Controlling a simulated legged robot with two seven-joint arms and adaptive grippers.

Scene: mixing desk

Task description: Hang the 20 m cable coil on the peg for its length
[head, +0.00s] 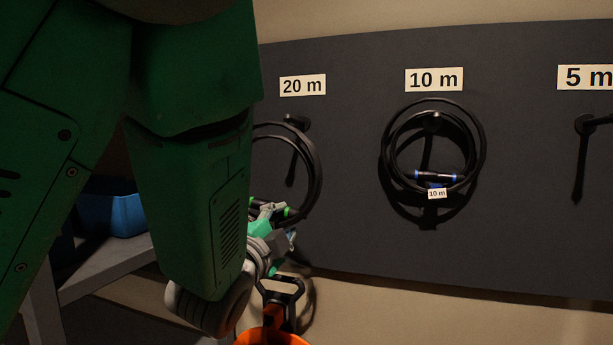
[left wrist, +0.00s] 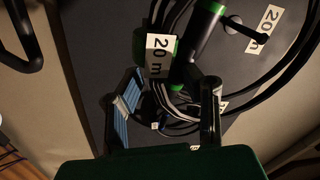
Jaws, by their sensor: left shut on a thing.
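The 20 m cable coil (head: 316,172) is black with green bands, partly hidden behind my left arm in the head view. My left gripper (head: 272,225) is shut on the coil's lower part, by the green-banded connectors. In the left wrist view, the coil (left wrist: 290,88) shows a green-banded connector and a white "20 m" tag (left wrist: 160,56) close to the fingers (left wrist: 168,105). The 20 m peg (head: 298,121) is under its "20 m" label (head: 303,85), at the coil's upper edge. I cannot tell whether the loop is around the peg. My right gripper is out of view.
A 10 m coil (head: 478,150) hangs on the 10 m peg. The 5 m peg (head: 585,124) at the right is bare. All are on the dark board (head: 530,230). A blue bin (head: 127,214) stands at the left. An orange object (head: 270,338) with a black loop is below my gripper.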

